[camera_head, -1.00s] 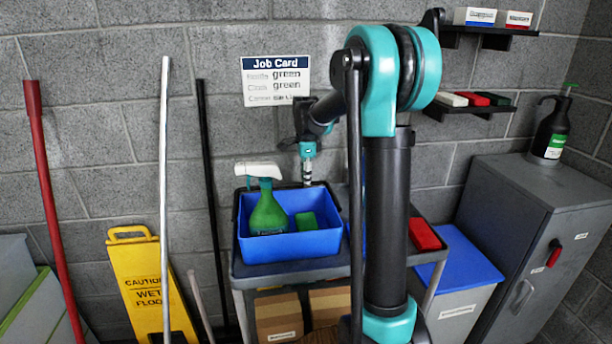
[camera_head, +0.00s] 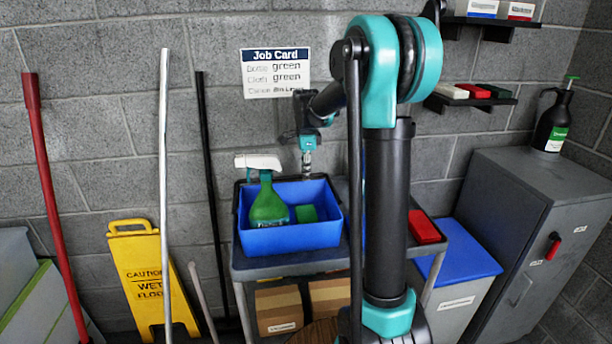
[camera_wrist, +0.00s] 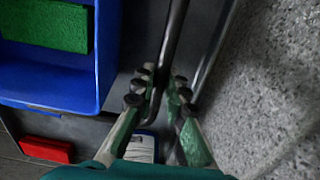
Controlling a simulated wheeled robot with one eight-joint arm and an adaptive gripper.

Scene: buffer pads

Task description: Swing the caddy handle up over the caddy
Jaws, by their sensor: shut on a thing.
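The blue caddy (camera_head: 290,240) stands on the grey cart and holds a green spray bottle (camera_head: 268,205) and a green pad (camera_head: 305,213). The pad also shows in the wrist view (camera_wrist: 45,25). The dark caddy handle (camera_head: 237,195) is low around the caddy's back side, not upright over it. My gripper (camera_head: 307,172) is behind the caddy's back wall. In the wrist view my gripper (camera_wrist: 160,92) is shut on the dark handle bar (camera_wrist: 175,40), just outside the blue caddy wall (camera_wrist: 108,45). The fingertips are partly hidden in the head view.
My arm's upright link hides part of the cart right of the caddy. A red pad (camera_head: 424,227) lies on the cart's right side (camera_head: 452,240). A grey block wall with a job card (camera_head: 276,73) is close behind. Poles lean at left; a cabinet (camera_head: 540,220) stands right.

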